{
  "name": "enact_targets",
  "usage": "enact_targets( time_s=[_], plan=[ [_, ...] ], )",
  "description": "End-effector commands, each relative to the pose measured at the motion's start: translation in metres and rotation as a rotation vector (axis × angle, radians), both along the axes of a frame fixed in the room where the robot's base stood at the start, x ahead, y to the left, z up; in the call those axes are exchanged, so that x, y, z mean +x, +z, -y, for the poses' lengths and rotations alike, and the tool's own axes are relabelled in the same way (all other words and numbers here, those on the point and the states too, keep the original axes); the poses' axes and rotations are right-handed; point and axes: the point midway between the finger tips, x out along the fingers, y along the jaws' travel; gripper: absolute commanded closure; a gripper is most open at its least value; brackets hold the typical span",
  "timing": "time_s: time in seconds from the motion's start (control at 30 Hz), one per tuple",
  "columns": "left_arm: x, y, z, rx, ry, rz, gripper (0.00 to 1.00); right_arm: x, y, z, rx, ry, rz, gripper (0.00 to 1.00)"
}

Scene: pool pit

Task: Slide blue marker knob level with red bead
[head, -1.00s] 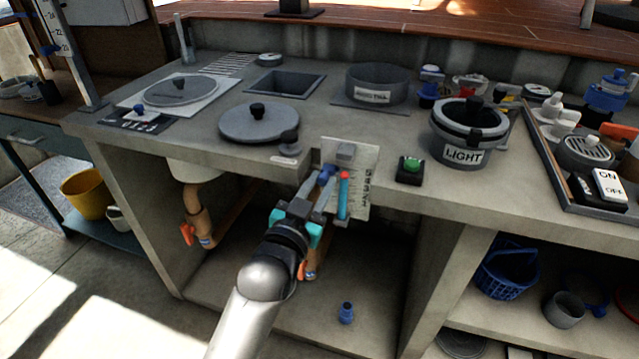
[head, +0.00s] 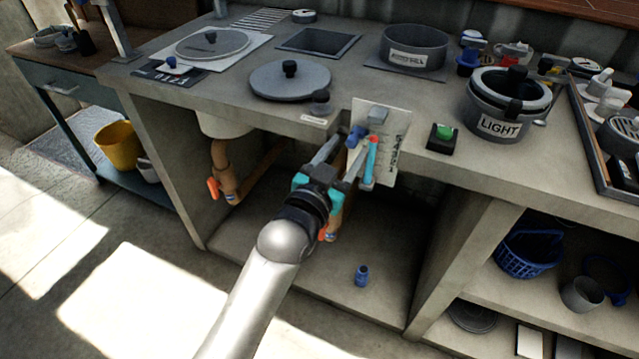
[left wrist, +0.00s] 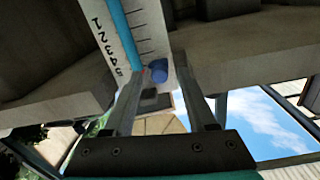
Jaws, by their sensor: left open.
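The gauge is a white scale plate (head: 393,165) on the front edge of the counter. A cyan tube (head: 370,160) runs up it, with a red bead (head: 373,140) at its upper end. The blue marker knob (head: 355,137) sits just left of the tube, close to the bead's height in the head view. My left gripper (head: 343,153) is open, its fingers pointing up toward the knob from below left. In the left wrist view the knob (left wrist: 158,71) lies between the fingertips (left wrist: 160,80), beside the scale (left wrist: 135,40); contact is unclear. My right gripper is not in view.
Above the gauge is the concrete counter (head: 330,105). A green button box (head: 442,137) and a pot labelled LIGHT (head: 503,105) stand right of the gauge. Pipes with an orange handle (head: 213,188) hang below left. A small blue bottle (head: 362,275) stands on the lower shelf.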

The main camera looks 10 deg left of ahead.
Motion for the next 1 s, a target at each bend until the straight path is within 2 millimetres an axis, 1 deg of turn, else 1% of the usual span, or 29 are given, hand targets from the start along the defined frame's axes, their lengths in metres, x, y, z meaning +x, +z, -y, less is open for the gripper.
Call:
enact_targets(
  time_s=[0.4, 0.7, 0.83, 1.0],
  plan=[
    [-0.055, 0.001, -0.020, 0.001, -0.001, -0.003, 0.43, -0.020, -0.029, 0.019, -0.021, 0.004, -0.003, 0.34],
    [-0.099, 0.001, -0.036, 0.001, -0.002, -0.003, 0.43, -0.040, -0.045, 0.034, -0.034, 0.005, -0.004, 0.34],
    [-0.115, 0.001, -0.042, 0.001, -0.001, -0.002, 0.43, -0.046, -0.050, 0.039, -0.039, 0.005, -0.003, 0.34],
    [-0.127, 0.001, -0.046, 0.000, -0.001, 0.000, 0.43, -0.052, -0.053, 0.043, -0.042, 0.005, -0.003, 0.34]
  ],
)
